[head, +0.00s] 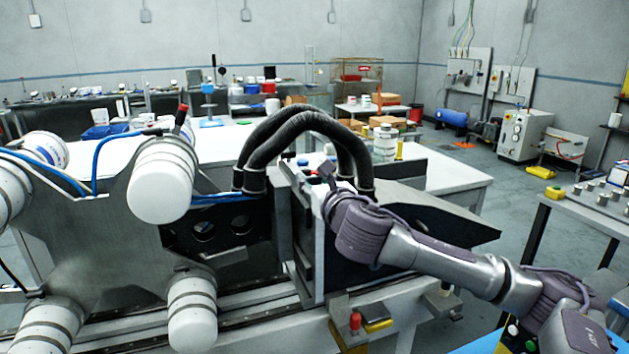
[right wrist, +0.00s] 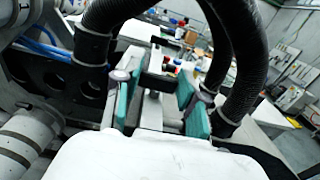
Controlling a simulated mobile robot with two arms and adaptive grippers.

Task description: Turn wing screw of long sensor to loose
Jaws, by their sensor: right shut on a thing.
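My right gripper (head: 324,178) reaches in from the right to the top of the upright metal bracket (head: 303,240), beside the black hoses. In the right wrist view my right gripper (right wrist: 158,88) shows two teal-padded fingers with a gap between them. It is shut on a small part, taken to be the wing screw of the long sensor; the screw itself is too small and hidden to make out. A pale grey bar (right wrist: 152,108) shows between the fingers. I cannot tell the long sensor apart from the bracket. My left gripper is not in view.
Two thick black hoses (head: 303,118) arch close over the gripper. White rollers (head: 163,180) on a grey plate stand at left. A black plate (head: 425,215) slopes off at right. A red button (head: 355,321) sits below at the front.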

